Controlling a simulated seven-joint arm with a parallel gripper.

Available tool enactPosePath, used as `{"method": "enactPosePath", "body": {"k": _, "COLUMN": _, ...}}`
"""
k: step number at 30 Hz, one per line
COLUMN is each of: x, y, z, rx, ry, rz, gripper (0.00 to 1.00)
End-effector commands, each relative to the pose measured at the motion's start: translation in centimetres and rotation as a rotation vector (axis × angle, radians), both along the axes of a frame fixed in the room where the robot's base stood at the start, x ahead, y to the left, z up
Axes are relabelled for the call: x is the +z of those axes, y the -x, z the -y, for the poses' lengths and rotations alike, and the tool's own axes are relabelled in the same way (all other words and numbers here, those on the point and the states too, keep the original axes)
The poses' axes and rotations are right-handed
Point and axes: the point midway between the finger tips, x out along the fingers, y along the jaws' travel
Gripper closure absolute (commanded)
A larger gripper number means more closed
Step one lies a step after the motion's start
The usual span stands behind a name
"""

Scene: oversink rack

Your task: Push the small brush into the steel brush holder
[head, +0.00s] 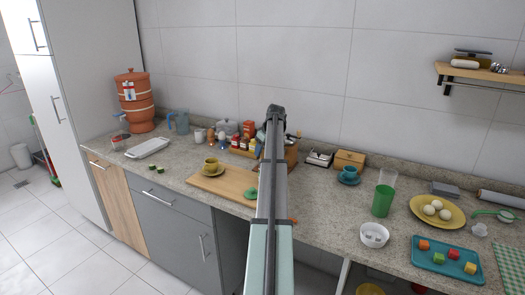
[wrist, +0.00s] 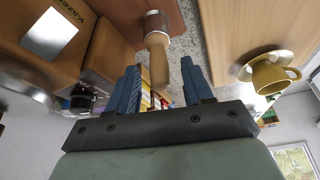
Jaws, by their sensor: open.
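I take these for the small brush and the steel holder; the bristles are not visible. My gripper (wrist: 161,82) is open, with its two blue fingers on either side of the handle's end in the picture. I cannot tell whether they touch it. In the head view my arm covers this spot, and the brush and holder cannot be made out.
A yellow cup (wrist: 270,75) stands on a wooden board (wrist: 235,30) to the right in the wrist view. A labelled wooden box (wrist: 85,22) is close on the left. In the head view, a green tumbler (head: 382,201) and white bowl (head: 374,235) stand on the counter right of my arm.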

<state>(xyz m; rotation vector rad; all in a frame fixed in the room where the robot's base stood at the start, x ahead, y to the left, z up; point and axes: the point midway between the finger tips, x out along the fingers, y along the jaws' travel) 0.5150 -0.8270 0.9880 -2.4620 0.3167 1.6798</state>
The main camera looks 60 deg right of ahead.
Motion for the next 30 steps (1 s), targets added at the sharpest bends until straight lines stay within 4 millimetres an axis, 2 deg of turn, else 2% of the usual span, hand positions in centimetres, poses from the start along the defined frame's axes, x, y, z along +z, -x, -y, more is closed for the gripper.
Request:
{"method": "enactPosePath", "body": {"k": 5, "x": 1.7, "y": 0.7, "z": -0.1, "rx": -0.001, "ry": 0.002, "rz": 0.000, "gripper": 0.49}}
{"method": "enactPosePath", "body": {"k": 15, "x": 7.9, "y": 3.0, "z": -0.7, "rx": -0.001, "ry": 0.002, "rz": 0.001, "gripper": 0.49}}
{"method": "enactPosePath", "body": {"k": 21, "x": 10.8, "y": 4.1, "z": -1.0, "rx": 0.000, "ry": 0.001, "rz": 0.001, "gripper": 0.49}}
{"method": "enactPosePath", "body": {"k": 30, "x": 12.6, "y": 4.8, "z": -1.2, "rx": 0.000, "ry": 0.000, "rz": 0.000, "gripper": 0.49}}
